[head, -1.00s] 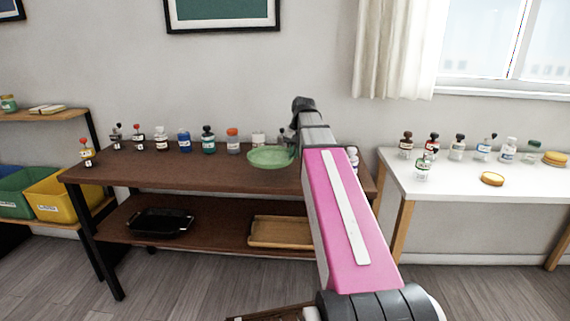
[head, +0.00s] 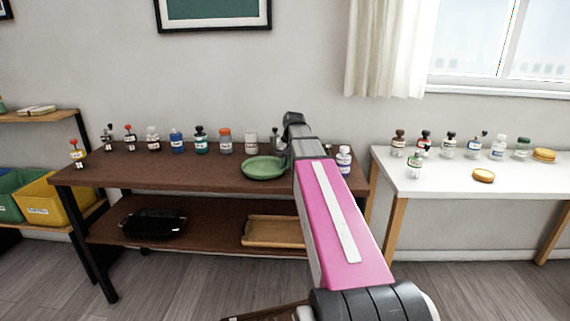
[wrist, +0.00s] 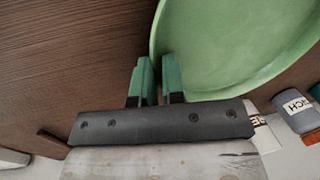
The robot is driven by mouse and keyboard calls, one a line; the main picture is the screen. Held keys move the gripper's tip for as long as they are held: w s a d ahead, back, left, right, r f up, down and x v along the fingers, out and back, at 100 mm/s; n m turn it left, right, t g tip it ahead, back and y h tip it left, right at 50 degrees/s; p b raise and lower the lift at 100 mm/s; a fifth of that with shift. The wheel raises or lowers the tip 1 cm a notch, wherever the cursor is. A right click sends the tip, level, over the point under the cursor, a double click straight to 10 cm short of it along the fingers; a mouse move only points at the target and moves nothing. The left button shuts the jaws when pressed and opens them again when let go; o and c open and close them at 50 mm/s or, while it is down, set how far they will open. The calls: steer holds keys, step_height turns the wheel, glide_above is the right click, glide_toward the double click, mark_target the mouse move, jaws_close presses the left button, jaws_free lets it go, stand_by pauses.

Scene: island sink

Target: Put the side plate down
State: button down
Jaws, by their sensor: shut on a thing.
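The side plate (head: 264,168) is a round, shallow green plate over the right part of the dark brown wooden table (head: 120,170). It lies nearly level, at or just above the tabletop; I cannot tell whether it touches. In the wrist view the plate (wrist: 235,45) fills the upper right, above the brown tabletop (wrist: 70,60). My gripper (wrist: 157,78) has green fingers shut on the plate's near rim. In the head view my pink arm hides part of the gripper, to the right of the plate.
A row of several bottles (head: 200,140) stands behind the plate along the table's back. A white-labelled bottle (head: 344,158) stands right of my arm. A black tray (head: 152,224) and a wooden tray (head: 272,232) sit on the lower shelf.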

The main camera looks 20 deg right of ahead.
steer(key=shift+f, duration=0.15)
steer(key=c, duration=1.2)
jaws_free()
steer(key=r, duration=0.4)
steer(key=d+r, duration=0.1)
steer(key=r, duration=0.3)
steer(key=d+r, duration=0.1)
steer(key=r, duration=0.3)
steer(key=shift+s+d, duration=0.1)
steer(key=shift+s, duration=0.15)
